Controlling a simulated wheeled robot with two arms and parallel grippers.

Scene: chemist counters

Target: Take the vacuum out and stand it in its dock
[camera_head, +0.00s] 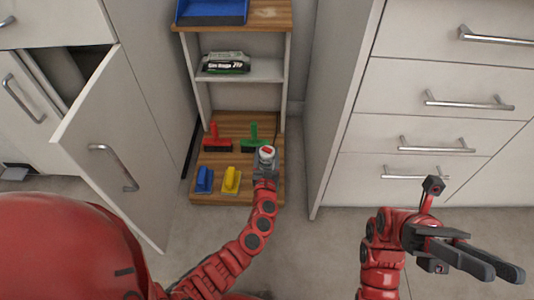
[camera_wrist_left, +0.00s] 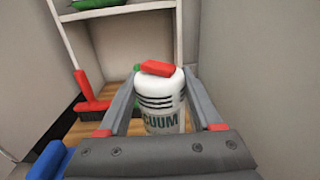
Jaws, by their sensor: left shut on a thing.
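The vacuum is a white canister with dark stripes, lettering and a red top; it shows in the head view (camera_head: 267,151) and in the left wrist view (camera_wrist_left: 160,103). It stands about upright at the right front of the low wooden shelf board (camera_head: 237,190). My left gripper (camera_head: 266,163) is shut on it, one finger on each side. Its underside is hidden, so I cannot tell whether it touches the board. I cannot make out a dock for certain. My right gripper (camera_head: 500,271) is open and empty, in front of the right drawers.
Red brush (camera_head: 216,140), green brush (camera_head: 252,135), blue item (camera_head: 204,180) and yellow item (camera_head: 231,180) share the board. A green-and-white box (camera_head: 226,63) lies above, a blue tray (camera_head: 212,10) on top. A cabinet door (camera_head: 115,150) stands open left; drawers (camera_head: 430,130) stand right.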

